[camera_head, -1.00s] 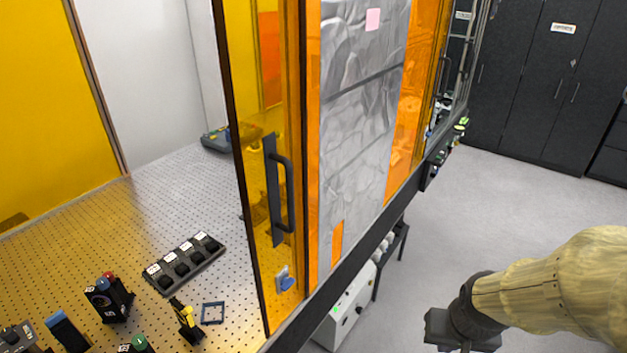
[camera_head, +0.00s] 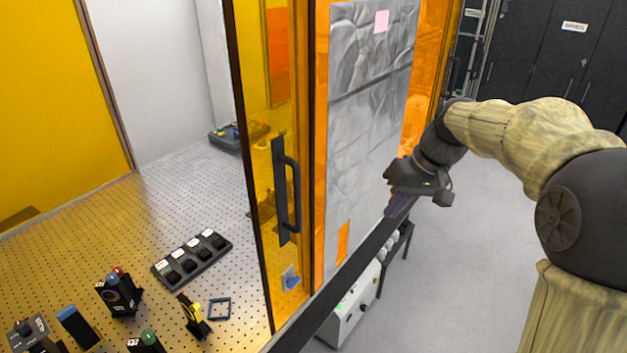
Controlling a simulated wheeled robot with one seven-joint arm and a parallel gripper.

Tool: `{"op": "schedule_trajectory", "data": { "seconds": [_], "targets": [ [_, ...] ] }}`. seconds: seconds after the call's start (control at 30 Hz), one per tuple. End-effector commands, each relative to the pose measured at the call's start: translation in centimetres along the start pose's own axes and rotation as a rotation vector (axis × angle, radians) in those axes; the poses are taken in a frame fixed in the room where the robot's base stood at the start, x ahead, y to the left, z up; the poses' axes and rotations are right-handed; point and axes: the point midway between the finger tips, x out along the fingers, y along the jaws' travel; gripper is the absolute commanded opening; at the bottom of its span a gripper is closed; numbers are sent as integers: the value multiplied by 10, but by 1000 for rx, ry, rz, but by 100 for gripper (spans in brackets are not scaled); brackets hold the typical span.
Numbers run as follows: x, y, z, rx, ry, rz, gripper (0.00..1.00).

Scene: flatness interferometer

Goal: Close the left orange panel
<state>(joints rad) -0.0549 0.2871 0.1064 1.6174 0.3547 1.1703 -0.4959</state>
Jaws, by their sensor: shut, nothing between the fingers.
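The left orange panel (camera_head: 262,80) is a see-through orange sheet in a dark frame. It stands at the middle of the view, with open space to its left through which the perforated table shows. A black vertical handle (camera_head: 291,190) is fixed on it. My gripper (camera_head: 396,210) is shut and empty, to the right of the handle, in front of the grey-covered panel part. It is apart from the handle; whether it touches the surface behind it, I cannot tell.
The perforated table (camera_head: 120,225) holds a black block with several buttons (camera_head: 192,258) and small optics mounts (camera_head: 118,292). A dark rail (camera_head: 340,280) runs below the panels. A white box (camera_head: 350,308) stands under it. Dark cabinets (camera_head: 540,60) stand behind open floor.

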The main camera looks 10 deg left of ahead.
Motion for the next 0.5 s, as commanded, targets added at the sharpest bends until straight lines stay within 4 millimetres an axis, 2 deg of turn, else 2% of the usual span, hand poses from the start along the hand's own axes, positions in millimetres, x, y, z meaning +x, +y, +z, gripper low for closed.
{"op": "schedule_trajectory", "data": {
  "seconds": [0.03, 0.2, 0.33, 0.5],
  "targets": [
    [-12, -11, -16, -54, 5, -39, 0],
    [-49, -51, -53, -255, 13, -180, 0],
    [-76, -77, -68, -405, 23, -272, 0],
    [-94, -93, -74, -512, 30, -331, 0]
  ]
}}
